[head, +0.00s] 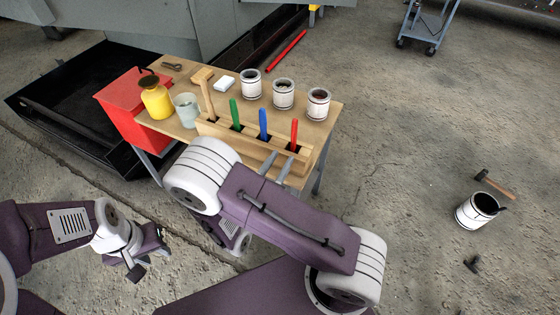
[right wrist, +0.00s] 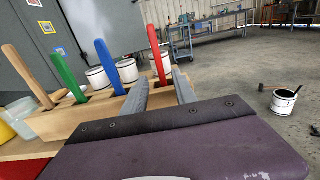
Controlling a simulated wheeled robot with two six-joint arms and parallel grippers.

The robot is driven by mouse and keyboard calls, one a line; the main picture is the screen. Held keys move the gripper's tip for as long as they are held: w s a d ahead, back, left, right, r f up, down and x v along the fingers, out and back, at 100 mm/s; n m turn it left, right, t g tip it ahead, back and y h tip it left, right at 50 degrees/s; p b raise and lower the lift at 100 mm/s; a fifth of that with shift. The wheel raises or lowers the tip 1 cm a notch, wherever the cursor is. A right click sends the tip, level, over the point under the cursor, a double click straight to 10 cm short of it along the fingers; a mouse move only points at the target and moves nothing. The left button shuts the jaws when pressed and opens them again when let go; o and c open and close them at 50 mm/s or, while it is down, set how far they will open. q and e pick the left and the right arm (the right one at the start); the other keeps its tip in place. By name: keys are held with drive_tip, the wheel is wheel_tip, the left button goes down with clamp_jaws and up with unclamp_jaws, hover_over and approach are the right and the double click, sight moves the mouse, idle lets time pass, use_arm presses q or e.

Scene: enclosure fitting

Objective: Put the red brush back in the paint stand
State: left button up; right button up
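The red brush (head: 294,132) stands upright in the right-end slot of the wooden paint stand (head: 220,130) on the small table. It also shows in the right wrist view (right wrist: 156,52), beyond the gap between my right gripper's fingers. My right gripper (head: 281,158) is at the stand's near side, close to the red brush. Its two fingers are apart with nothing clearly held between them (right wrist: 164,76). The brush's lower end is hidden in the stand. My left gripper (head: 148,258) is low at the left, away from the table; its finger opening is unclear.
Green (head: 235,113), blue (head: 263,122) and plain wooden (head: 205,95) handles stand in the same stand. White cans (head: 283,94), a yellow bottle (head: 156,100) and a glass jar (head: 187,109) are on the table.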

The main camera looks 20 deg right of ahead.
drive_tip(key=s+d+m+g+h, duration=0.1)
drive_tip(key=s+d+m+g, duration=0.4)
drive_tip(key=d+g, duration=0.1)
drive_tip(key=s+f+m+g+y, duration=0.5)
drive_tip(key=s+m+g+y, duration=0.2)
drive_tip(key=s+m+g, duration=0.35)
drive_tip(key=w+a+m+t+y, duration=0.55)
drive_tip(key=a+m+y, duration=0.25)
drive_tip(key=m, duration=0.3)
wheel_tip(320, 180, up, 13)
drive_tip(key=p, duration=1.2)
drive_tip(key=shift+s+r+t, duration=0.15)
drive_tip(key=shift+s+t, duration=0.1)
drive_tip(key=shift+t, duration=0.05)
